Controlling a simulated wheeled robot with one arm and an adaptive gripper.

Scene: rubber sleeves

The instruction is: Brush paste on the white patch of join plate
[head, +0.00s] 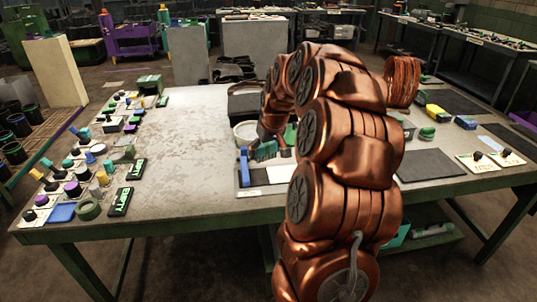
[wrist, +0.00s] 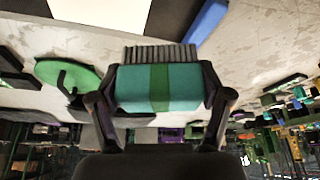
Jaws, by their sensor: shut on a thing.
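My gripper (wrist: 158,92) is shut on a teal brush (wrist: 135,88) with a green middle band and grey bristles. In the head view my gripper (head: 278,147) and the brush (head: 263,151) are above the back part of the join plate. The bristles point towards the plate; I cannot tell whether they touch it. A blue bar (head: 244,165) stands at the plate's left side (wrist: 207,20).
A pale round tub (head: 245,132) stands behind the plate. A green disc (wrist: 68,74) lies nearby. Several small tools and parts crowd the table's left end, with a green-marked black box (head: 125,201). The table (head: 190,150) left of the plate is clear. A dark mat (head: 430,165) lies right.

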